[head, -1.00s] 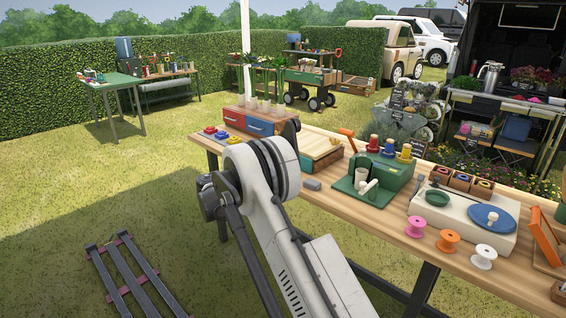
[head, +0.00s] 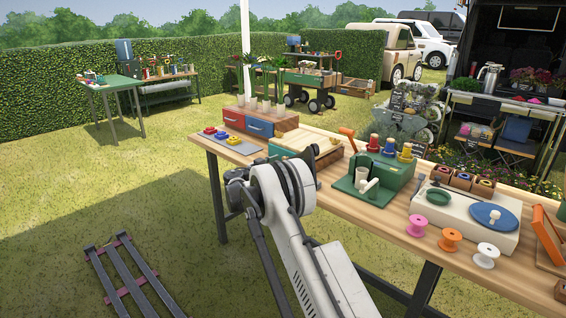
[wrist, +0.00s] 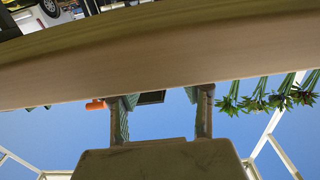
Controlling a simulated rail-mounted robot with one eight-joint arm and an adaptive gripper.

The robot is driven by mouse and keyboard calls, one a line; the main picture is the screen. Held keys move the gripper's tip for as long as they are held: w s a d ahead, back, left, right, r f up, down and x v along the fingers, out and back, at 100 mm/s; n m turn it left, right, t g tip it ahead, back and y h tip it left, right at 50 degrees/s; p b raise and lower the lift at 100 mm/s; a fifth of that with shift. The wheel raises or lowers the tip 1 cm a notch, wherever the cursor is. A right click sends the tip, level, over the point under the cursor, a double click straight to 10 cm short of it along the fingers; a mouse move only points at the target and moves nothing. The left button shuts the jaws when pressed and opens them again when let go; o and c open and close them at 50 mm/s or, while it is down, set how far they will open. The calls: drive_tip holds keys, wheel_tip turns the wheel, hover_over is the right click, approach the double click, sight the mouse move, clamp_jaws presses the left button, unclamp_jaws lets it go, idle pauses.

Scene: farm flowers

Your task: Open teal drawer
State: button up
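A low wooden box with a teal front panel (head: 279,152) stands on the long wooden table, just behind my arm in the head view. The panel looks flush with the box, and its right part is hidden by my arm. My gripper shows in the wrist view (wrist: 161,112) with its two fingers spread wide apart and nothing between them. It is near the table's edge (wrist: 160,83), which crosses that view. In the head view my gripper cannot be made out clearly beyond the dark wrist parts. The teal drawer's handle is not visible.
A box with red and blue drawers (head: 260,129) stands left of it, with a grey tray of colored rings (head: 226,140) in front.

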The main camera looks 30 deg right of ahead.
drive_tip(key=shift+x, duration=1.2)
drive_tip(key=shift+c, duration=0.5)
clamp_jaws()
